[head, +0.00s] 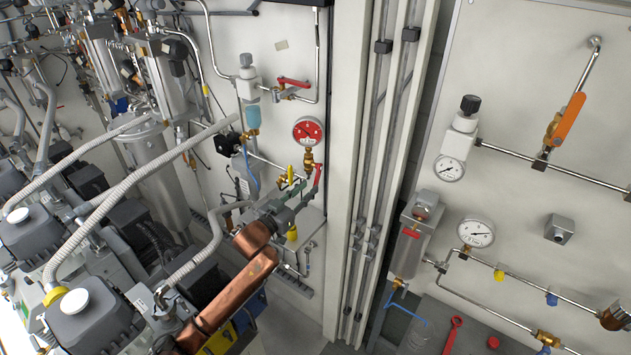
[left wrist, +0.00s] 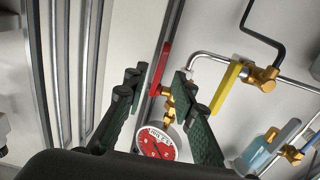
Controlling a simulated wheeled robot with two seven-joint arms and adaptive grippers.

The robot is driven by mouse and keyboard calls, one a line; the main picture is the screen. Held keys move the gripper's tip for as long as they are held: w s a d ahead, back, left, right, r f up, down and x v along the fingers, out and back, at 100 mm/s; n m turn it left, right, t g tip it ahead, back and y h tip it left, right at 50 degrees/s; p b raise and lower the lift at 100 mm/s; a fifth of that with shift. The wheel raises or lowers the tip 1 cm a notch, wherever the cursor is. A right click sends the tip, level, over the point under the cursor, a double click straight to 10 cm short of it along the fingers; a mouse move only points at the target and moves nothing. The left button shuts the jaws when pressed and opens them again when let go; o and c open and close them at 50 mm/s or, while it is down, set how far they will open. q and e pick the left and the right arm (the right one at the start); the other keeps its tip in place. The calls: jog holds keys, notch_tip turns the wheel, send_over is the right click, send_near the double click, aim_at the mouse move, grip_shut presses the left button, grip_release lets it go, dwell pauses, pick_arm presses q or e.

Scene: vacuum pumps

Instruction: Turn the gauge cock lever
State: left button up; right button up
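The gauge cock is a brass fitting with a red lever (head: 317,178), just below a round red-faced gauge (head: 308,131) on the back wall panel. In the left wrist view the red lever (left wrist: 160,68) shows between the two finger ends, with the red gauge (left wrist: 156,144) lower between the fingers. My left gripper (head: 293,192) is at the cock, partly covering its surroundings. Its dark green fingers (left wrist: 163,84) stand apart on either side of the lever, with visible gaps. I cannot tell the exact depth of the lever between them. My right gripper is not in view.
A yellow lever (left wrist: 228,88) on a neighbouring brass valve is close beside one finger. Another red lever (head: 294,82) is above the gauge. Pumps and grey hoses (head: 150,175) crowd the left. A white upright post (head: 347,150) stands just right of the cock.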

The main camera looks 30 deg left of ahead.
aim_at(315, 183)
pick_arm(q)
jog(key=w, duration=0.2)
jog(key=w+p, duration=0.1)
jog(key=w, duration=0.2)
jog(key=shift+w+d, duration=0.2)
jog(key=shift+w, duration=0.1)
jog(key=shift+c, duration=0.4)
grip_shut()
